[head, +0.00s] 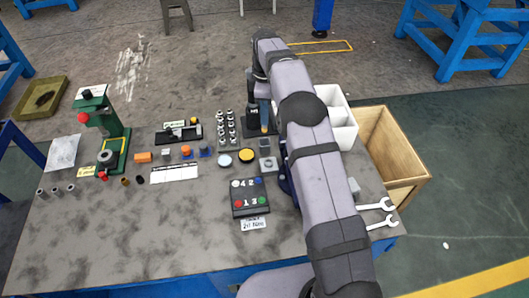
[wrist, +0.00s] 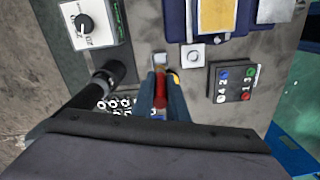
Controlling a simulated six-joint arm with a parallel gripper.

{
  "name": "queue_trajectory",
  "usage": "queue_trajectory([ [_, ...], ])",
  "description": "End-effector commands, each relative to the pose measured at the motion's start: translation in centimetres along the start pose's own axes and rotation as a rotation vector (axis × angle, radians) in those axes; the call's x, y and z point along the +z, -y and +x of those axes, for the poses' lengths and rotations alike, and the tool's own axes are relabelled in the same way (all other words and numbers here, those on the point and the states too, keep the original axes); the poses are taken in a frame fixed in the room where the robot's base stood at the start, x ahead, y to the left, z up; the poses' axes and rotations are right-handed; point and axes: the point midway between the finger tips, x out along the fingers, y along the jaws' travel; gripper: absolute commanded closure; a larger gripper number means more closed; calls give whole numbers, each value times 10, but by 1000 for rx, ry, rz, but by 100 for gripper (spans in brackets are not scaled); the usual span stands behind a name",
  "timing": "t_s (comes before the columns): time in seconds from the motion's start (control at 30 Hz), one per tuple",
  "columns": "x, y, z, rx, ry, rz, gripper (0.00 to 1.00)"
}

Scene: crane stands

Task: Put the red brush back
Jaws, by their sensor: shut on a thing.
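My gripper (wrist: 160,72) is shut on the red brush (wrist: 160,93); a red part of it shows between the two blue-grey fingers in the wrist view. The lower part of the brush is hidden by the fingers and the wrist. In the head view my gripper (head: 263,120) points down over the back middle of the table, just right of the rack of metal pieces. The brush cannot be clearly made out there. I cannot tell which spot on the table is the brush's place.
A rack of small metal pieces (head: 225,128) stands left of my gripper. A button panel (head: 250,196), a yellow disc (head: 246,155) and a white disc (head: 225,160) lie nearer. A white bin (head: 341,115) and wooden box (head: 400,150) stand right. The front left table is clear.

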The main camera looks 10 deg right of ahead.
Motion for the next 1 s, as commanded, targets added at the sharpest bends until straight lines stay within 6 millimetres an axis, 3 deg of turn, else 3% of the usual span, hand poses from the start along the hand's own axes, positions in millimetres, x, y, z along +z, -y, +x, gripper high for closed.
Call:
queue_trajectory([
  [0.17, 0, 1, 10, -3, 1, 0, 100],
  [0.5, 0, 0, 56, -2, -1, 2, 100],
  [0.83, 0, 0, 67, -2, -1, 3, 100],
  [1.0, 0, 1, 86, -3, 0, 3, 100],
])
